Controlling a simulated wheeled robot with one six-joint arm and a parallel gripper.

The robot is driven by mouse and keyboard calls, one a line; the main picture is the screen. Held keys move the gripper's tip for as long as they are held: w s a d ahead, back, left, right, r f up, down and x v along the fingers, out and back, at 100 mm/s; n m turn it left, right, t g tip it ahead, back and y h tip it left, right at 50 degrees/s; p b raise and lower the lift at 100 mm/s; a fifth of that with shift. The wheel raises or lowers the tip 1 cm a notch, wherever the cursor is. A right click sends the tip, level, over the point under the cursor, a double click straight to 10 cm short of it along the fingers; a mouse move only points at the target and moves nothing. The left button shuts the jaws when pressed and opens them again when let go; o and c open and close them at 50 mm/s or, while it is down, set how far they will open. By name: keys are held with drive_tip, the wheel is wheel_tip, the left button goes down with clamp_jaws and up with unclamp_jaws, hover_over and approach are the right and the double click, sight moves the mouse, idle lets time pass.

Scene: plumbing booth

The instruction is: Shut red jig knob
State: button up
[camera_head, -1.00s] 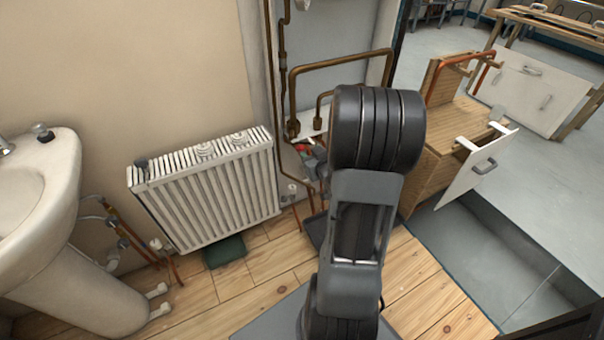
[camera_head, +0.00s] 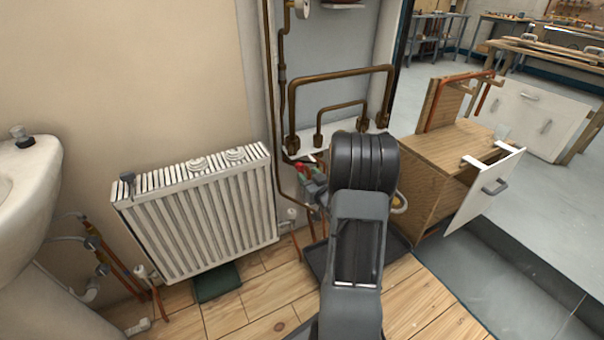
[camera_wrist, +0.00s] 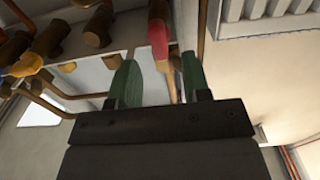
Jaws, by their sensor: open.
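The red knob (camera_wrist: 158,36) shows at the top middle of the wrist view, on a coppery-brown stem that runs down between my gripper's green fingers. My gripper (camera_wrist: 160,72) is open, with one finger on each side of that stem; I cannot tell whether either finger touches it. In the head view a small red patch (camera_head: 301,167) shows beside the green fingertips, left of my arm and below the brown pipe loops. My arm hides most of the pipework there.
Brown pipe fittings and a yellow part (camera_wrist: 27,65) lie left of the fingers in the wrist view. A white radiator (camera_head: 200,212) stands left on the wall. A wooden cabinet (camera_head: 425,185) with an open white drawer stands right. A dark tray (camera_head: 318,262) lies on the floor.

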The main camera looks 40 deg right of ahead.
sight(302, 170)
drive_tip(key=shift+w+d+b, duration=0.15)
drive_tip(key=shift+w+b, duration=0.1)
drive_tip(key=shift+w, duration=0.85)
drive_tip(key=shift+w+d+b, duration=0.15)
drive_tip(key=shift+w+b, duration=0.05)
drive_tip(key=shift+w, duration=0.9)
drive_tip(key=c, duration=0.7)
